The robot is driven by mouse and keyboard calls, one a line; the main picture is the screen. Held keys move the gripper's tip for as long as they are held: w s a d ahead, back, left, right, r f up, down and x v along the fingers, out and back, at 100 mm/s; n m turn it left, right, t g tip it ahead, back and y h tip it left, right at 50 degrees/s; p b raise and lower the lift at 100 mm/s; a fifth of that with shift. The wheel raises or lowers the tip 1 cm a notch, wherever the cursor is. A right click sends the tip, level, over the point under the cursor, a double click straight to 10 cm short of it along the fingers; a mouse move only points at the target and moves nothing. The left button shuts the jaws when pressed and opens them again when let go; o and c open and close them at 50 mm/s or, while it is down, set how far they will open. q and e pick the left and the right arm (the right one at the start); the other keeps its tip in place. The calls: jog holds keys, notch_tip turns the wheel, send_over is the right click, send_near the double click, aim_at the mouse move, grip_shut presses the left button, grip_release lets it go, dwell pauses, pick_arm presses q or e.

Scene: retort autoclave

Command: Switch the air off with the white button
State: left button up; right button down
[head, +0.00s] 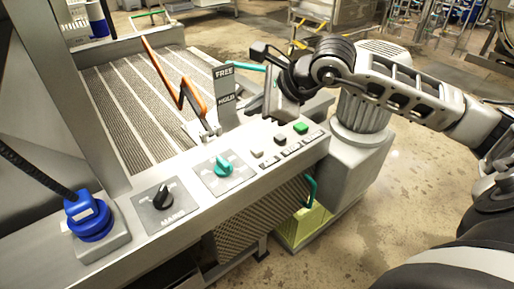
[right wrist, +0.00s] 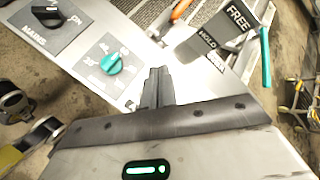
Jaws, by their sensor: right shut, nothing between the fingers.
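The white button (head: 257,153) is a small pale square on the sloping steel panel (head: 135,238), right of the teal selector knob (head: 223,166). A black button (head: 280,140) and a green button (head: 300,128) are farther right in the same row. My right gripper (head: 279,112) is above and behind this row, apart from the white button in the head view. In the right wrist view its dark fingers (right wrist: 157,84) are together and empty, beside the teal knob (right wrist: 111,63). The white button cannot be made out there. My left gripper is not in view.
A FREE/HOLD plate (head: 224,88) and an orange-handled lever (head: 178,83) stand behind the panel, close to my right gripper. A black MAINS knob (head: 163,196) and a blue plug (head: 88,217) are to the left. A teal handle (head: 310,191) sticks out below the right end.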

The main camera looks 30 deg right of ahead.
aim_at(261, 151)
jog(key=shift+d+r+h, duration=0.1)
jog(key=shift+d+h, duration=0.4)
jog(key=shift+d, duration=0.4)
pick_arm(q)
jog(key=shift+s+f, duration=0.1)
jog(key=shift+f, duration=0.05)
